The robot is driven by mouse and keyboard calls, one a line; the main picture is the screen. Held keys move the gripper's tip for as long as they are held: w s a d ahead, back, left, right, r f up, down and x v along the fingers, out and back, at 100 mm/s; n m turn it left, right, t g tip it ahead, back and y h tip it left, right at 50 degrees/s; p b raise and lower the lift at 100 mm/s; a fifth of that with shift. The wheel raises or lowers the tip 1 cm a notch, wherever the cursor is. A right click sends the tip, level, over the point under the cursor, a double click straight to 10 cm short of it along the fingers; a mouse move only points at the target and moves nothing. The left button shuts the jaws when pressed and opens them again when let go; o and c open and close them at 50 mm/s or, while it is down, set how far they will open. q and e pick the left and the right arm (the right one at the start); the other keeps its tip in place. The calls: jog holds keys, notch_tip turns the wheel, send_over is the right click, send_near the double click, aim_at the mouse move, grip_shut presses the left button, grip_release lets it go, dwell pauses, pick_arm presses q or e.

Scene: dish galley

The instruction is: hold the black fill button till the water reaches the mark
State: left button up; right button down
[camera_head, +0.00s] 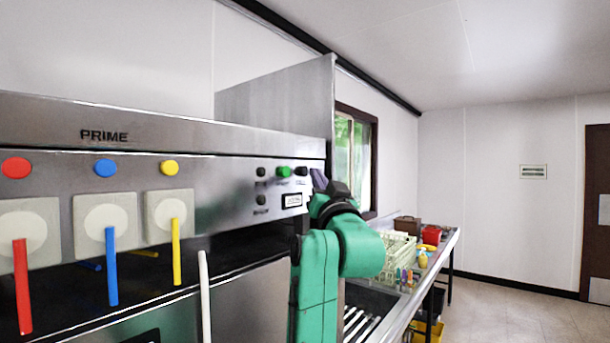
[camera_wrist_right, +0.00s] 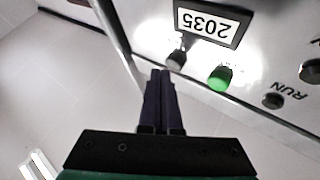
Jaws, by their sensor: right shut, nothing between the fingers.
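The black fill button (camera_head: 302,171) is the rightmost of the top row on the steel panel, beside the green button (camera_head: 284,171). In the right wrist view, upside down, the fill button (camera_wrist_right: 177,61) looks greyish under bright light, next to the green button (camera_wrist_right: 220,78). My right gripper (camera_head: 320,180) is shut and empty, just right of the fill button. In the wrist view its dark fingertips (camera_wrist_right: 160,74) lie close beside the button; I cannot tell whether they touch it. The water and its mark are not visible. My left gripper is out of view.
A steel side sheet (camera_head: 290,100) stands behind the panel. A counter with a dish rack (camera_head: 398,255) and bottles extends right.

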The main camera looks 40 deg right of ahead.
jog(key=shift+s, duration=0.15)
jog(key=s, duration=0.1)
jog(key=s+d+b, duration=0.1)
jog(key=s, duration=0.2)
jog(key=shift+s+d, duration=0.25)
jog(key=shift+s, duration=0.15)
dwell(0.5)
